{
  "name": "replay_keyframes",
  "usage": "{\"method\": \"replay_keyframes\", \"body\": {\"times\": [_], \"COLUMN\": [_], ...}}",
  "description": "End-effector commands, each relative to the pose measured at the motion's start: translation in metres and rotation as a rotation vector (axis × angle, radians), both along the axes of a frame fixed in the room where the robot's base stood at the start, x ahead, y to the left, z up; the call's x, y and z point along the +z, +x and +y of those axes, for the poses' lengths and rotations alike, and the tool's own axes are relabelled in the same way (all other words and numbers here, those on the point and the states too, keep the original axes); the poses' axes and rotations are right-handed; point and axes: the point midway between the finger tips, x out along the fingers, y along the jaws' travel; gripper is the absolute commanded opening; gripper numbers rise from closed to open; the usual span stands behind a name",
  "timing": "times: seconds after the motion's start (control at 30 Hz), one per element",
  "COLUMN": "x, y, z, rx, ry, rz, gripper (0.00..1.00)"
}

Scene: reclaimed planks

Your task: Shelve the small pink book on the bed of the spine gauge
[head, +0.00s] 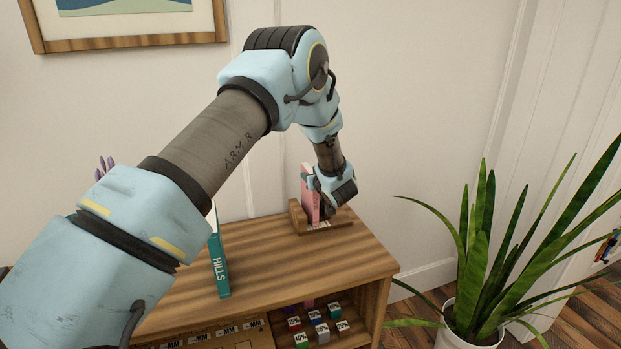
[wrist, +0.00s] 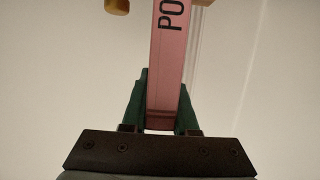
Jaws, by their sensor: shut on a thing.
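The small pink book (head: 309,198) stands upright on the wooden spine gauge (head: 299,222) at the back right of the cabinet top. My gripper (head: 331,203) is at the book's right side, and its fingers are partly hidden in the head view. In the wrist view, the two green fingers (wrist: 160,110) are shut on the pink book (wrist: 165,75), one on each side, with the letters "PO" on its spine. Whether the book's lower edge rests on the gauge bed is hard to tell.
A teal book marked "HILLS" (head: 218,266) stands upright on the cabinet top (head: 280,265) to the left. Small labelled cubes (head: 315,318) sit on the shelf below. A potted plant (head: 480,270) stands right of the cabinet. The cabinet top between the teal book and gauge is clear.

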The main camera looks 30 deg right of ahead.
Motion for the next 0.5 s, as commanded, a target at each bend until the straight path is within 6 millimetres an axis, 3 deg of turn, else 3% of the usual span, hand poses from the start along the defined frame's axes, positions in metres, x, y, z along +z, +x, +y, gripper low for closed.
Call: {"method": "replay_keyframes", "body": {"times": [0.5], "x": [-0.0046], "y": [0.0001], "z": [-0.0001], "rx": [0.000], "ry": [0.000], "rz": [-0.001], "gripper": [0.00]}}
